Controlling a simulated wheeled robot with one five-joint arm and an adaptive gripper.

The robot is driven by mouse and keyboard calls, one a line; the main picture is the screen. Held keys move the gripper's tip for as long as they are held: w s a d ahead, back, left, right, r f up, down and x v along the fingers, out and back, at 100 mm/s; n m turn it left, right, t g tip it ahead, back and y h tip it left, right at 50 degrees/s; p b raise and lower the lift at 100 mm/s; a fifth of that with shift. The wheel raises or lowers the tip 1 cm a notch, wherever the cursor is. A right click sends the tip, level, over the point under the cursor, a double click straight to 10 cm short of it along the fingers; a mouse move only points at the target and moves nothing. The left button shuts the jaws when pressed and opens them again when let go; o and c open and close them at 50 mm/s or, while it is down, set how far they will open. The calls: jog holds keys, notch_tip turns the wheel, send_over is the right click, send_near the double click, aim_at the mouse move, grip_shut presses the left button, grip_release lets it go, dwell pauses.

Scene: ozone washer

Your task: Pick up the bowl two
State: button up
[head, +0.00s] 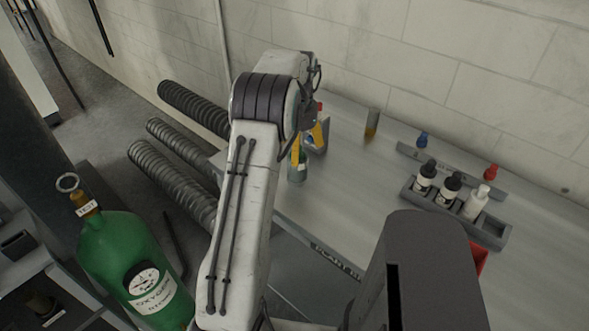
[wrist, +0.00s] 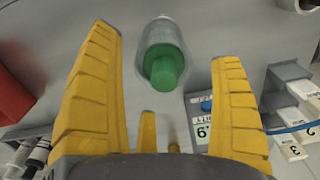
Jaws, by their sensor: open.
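I cannot make out a bowl in either view. My gripper (head: 307,142) is over the grey workbench in the head view, partly hidden by my arm. In the wrist view its two yellow fingers are spread wide with nothing between them in contact. A clear container with a green part (wrist: 163,62) shows between and beyond the fingertips, apart from both. A green bottle (head: 298,172) stands on the bench just below the fingers in the head view; it looks like the same thing. A pale round thing (wrist: 305,4) is cut off at the top right corner.
A grey rack (head: 490,226) holds dark and white bottles at the right. A grey stepped block (wrist: 290,92) with numbered labels is right of the fingers. A red thing (wrist: 12,88) is at the left. A green oxygen cylinder (head: 118,252) stands off the bench. Mid-bench is mostly clear.

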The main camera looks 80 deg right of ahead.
jog(key=shift+w+f+p, duration=0.15)
jog(key=shift+f+p, duration=0.05)
jog(key=shift+f, duration=1.05)
jog(key=shift+w+f+p, duration=0.1)
jog(key=shift+f+p, duration=0.1)
jog(key=shift+f, duration=1)
jog(key=shift+c, duration=0.5)
jog(key=c, duration=1.3)
jog(key=shift+r, duration=0.2)
